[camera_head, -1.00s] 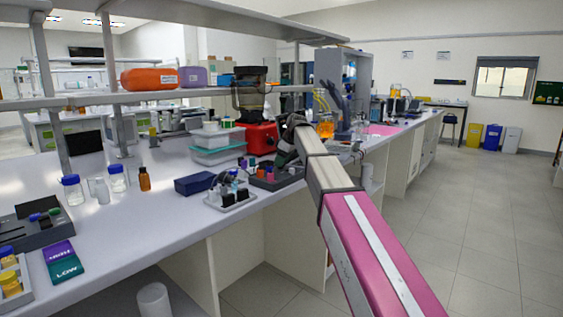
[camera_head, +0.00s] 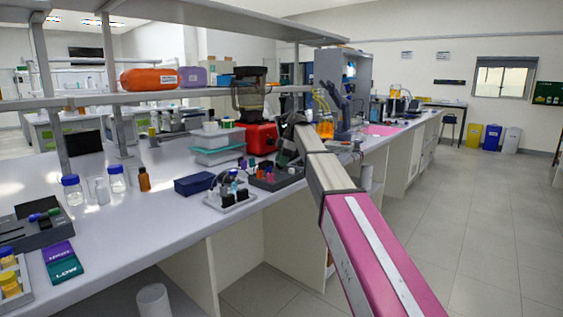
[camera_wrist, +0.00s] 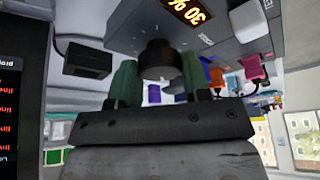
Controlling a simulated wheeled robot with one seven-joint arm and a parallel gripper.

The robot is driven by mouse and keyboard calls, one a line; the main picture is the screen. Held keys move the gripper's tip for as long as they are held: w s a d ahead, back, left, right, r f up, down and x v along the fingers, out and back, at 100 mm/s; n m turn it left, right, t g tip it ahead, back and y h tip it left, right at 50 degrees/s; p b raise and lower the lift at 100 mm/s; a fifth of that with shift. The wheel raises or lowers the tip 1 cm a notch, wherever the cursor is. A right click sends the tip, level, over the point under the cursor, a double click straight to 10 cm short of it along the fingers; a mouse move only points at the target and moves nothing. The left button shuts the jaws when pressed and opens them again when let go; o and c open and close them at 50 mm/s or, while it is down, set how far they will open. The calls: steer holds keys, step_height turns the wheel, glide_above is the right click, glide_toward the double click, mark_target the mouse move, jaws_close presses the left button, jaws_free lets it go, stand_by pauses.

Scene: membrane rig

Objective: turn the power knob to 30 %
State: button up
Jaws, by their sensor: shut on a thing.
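In the wrist view the power knob (camera_wrist: 160,57) is a round black knob on a dark grey unit. The unit's display (camera_wrist: 188,12) shows "30 %" in orange digits, seen upside down. My gripper (camera_wrist: 160,78) has its two green fingers on either side of the knob and is shut on it. The head view shows my gripper (camera_head: 283,158) small and dark above a low dark grey unit (camera_head: 275,181) near the bench front. The knob and display cannot be made out there, as my arm and gripper cover that spot.
In the wrist view a black block (camera_wrist: 88,61) and several coloured pieces lie around the unit. A red machine (camera_head: 261,137) stands behind.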

stand_by(0.4)
steer(key=o, duration=0.9)
steer(key=shift+r, duration=0.1)
steer(key=v, duration=1)
steer(key=shift+w+d+r, duration=0.1)
steer(key=shift+d+r, duration=0.05)
steer(key=shift+r, duration=0.15)
